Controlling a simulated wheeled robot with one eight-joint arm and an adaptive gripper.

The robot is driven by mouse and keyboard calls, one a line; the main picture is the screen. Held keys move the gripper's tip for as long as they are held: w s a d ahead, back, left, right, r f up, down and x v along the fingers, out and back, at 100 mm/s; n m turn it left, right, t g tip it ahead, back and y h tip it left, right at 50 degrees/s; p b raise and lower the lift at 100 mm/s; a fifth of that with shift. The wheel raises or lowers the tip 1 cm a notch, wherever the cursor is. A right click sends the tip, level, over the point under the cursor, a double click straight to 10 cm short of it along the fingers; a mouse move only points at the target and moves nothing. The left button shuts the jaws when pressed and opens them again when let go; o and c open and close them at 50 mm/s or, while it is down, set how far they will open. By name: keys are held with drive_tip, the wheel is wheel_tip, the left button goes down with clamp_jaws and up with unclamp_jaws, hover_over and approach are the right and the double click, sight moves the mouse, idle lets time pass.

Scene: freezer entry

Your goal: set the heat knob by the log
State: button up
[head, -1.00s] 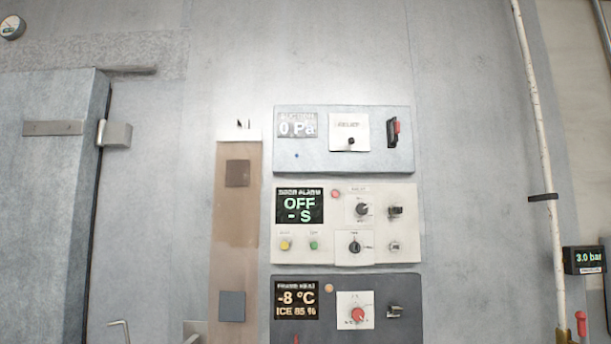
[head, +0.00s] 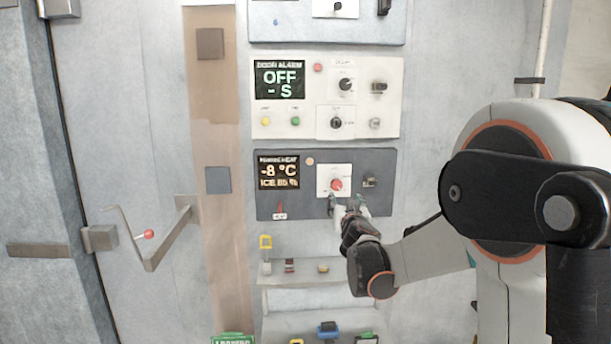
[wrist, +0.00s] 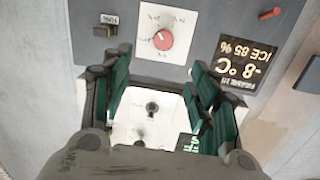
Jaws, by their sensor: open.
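The heat knob (head: 336,185) is a red dial on a white plate, on the dark frame-heat panel (head: 312,212). In the wrist view the heat knob (wrist: 163,39) appears upside down, just beyond the fingertips, with its pointer mark hard to read. The display (head: 278,172) reads -8 °C and ICE 85 %. My gripper (head: 348,204) is just below the knob in the head view. In the wrist view my gripper (wrist: 160,62) is open, with green-padded fingers apart and nothing held. I cannot make out a log.
The door alarm panel (head: 360,65), reading OFF, is just above. A switch (head: 370,182) sits right of the knob, and a red rocker (head: 280,212) at the lower left. A shelf (head: 300,280) with small items is below. A door handle (head: 160,250) is at left.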

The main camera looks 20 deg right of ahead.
sight(337, 185)
drive_tip(key=shift+n+t+y, duration=0.4)
drive_tip(key=shift+t+y, duration=0.2)
drive_tip(key=x, duration=1.8)
drive_tip(key=shift+d+f+p, duration=0.3)
drive_tip(key=shift+f+p, duration=0.05)
drive_tip(key=c, duration=1.1)
